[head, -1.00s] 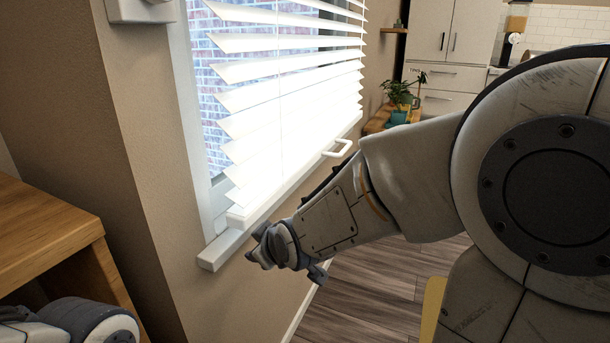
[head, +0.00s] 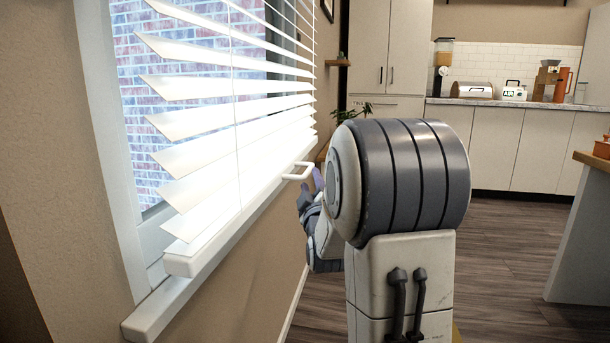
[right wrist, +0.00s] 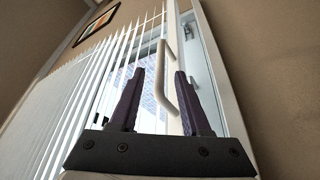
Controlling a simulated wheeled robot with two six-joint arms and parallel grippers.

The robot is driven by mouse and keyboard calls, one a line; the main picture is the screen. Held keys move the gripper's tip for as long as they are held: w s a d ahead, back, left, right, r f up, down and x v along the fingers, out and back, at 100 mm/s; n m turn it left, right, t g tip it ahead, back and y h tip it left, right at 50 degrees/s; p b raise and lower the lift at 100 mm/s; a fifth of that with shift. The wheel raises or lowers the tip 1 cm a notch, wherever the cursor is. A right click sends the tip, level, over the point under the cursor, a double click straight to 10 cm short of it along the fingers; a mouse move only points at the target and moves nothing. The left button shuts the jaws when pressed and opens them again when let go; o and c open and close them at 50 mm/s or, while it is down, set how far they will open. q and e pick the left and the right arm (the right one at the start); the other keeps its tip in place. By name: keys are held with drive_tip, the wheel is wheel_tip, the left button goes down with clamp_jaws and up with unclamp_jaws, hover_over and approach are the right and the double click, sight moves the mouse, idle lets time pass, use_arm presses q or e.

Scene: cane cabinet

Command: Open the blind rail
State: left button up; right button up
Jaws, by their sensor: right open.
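The blind rail (head: 225,230) is the white bar along the bottom of the slatted blind in the head view. A white U-shaped handle (head: 297,174) sticks out from it near its far end. My right gripper (head: 311,188) is close beside the handle, partly hidden by my arm. In the right wrist view my right gripper (right wrist: 160,72) is open, with two dark purple fingers. The handle (right wrist: 168,78) shows lengthwise between them, nearer the right finger. I cannot tell whether they touch. The rail also shows in the right wrist view (right wrist: 174,45). My left gripper is not in view.
The blind hangs before a window with a brick wall outside. A white sill (head: 165,305) juts out below the rail. Kitchen cabinets (head: 515,150) stand at the back, and a counter (head: 590,235) is at the right. Open wooden floor lies between.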

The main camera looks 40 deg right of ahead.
sight(308, 169)
drive_tip(key=b+x, duration=0.1)
drive_tip(key=x, duration=0.5)
drive_tip(key=shift+c, duration=0.4)
clamp_jaws()
idle(1.0)
